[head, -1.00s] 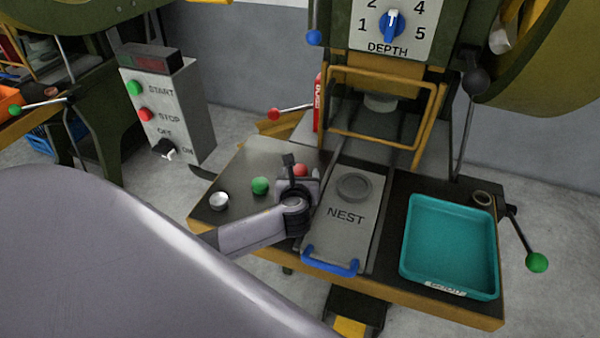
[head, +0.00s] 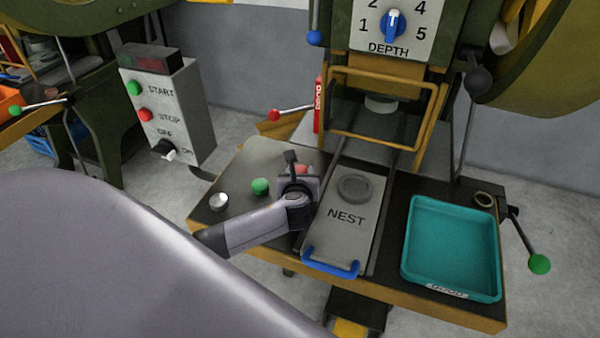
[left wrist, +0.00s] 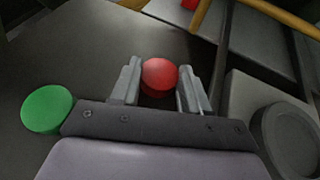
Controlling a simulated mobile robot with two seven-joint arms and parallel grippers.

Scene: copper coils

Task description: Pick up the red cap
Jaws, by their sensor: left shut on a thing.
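The red cap (head: 302,169) is on the dark table left of the nest plate, partly hidden behind my left gripper (head: 296,180) in the head view. In the left wrist view the red cap (left wrist: 159,73) is between the two grey fingers of my left gripper (left wrist: 161,84), which is shut on it. I cannot tell whether the cap is still touching the table. My right gripper is not in view.
A green cap (head: 260,186) and a silver cap (head: 218,201) stand to the left. The nest plate (head: 340,235) with its blue handle (head: 330,262) lies close on the right. A teal tray (head: 408,240) is farther right; a yellow guard frame (head: 382,76) is behind.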

